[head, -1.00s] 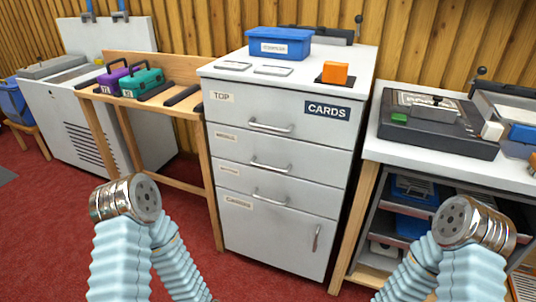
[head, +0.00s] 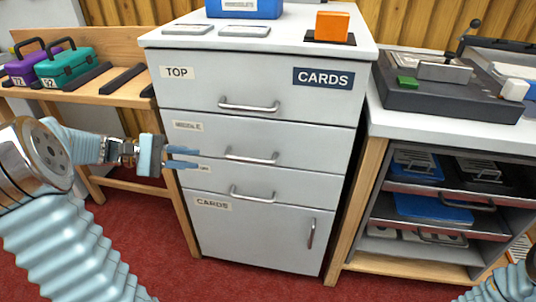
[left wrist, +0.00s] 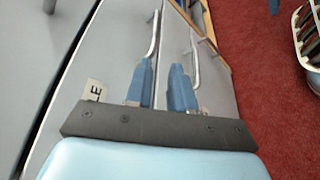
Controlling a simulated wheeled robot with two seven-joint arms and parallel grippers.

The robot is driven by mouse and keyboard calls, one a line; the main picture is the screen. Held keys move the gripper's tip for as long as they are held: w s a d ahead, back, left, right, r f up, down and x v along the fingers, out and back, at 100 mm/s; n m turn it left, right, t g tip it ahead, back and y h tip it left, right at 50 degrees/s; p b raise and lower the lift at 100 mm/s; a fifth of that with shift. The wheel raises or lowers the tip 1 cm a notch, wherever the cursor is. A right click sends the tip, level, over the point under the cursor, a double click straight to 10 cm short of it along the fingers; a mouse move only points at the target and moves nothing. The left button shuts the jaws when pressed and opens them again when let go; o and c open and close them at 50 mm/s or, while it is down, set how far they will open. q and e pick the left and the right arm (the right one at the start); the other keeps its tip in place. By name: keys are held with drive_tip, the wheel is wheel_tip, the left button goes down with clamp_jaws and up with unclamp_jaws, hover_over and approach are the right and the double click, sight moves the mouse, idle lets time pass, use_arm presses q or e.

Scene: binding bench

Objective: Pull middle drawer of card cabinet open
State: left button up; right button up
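The card cabinet (head: 262,235) is grey, with a dark CARDS sign and a TOP label on its top drawer. The middle drawer (head: 310,148) sits flush and looks shut, with a silver bar handle (head: 251,156). Its label is partly readable, and letters of it also show in the left wrist view. My left gripper (head: 199,157) is left of that handle, near the drawer's left side, apart from the handle. In the left wrist view its blue fingers (left wrist: 162,66) are apart and empty, with bar handles beyond them. My right gripper is out of view.
A lower drawer handle (head: 253,195) and a door handle (head: 311,233) project from the cabinet front. A wooden bench with purple (head: 25,68) and teal (head: 65,69) boxes stands left. A white-topped shelf unit (head: 440,128) stands right. Red carpet (head: 245,275) lies clear in front.

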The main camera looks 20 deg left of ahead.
sight(237, 159)
use_arm(q)
drive_tip(key=x, duration=0.9)
drive_tip(key=r+x, duration=0.1)
drive_tip(key=x, duration=0.3)
drive_tip(key=shift+w+d+f, duration=0.1)
drive_tip(key=shift+d, duration=0.2)
clamp_jaws()
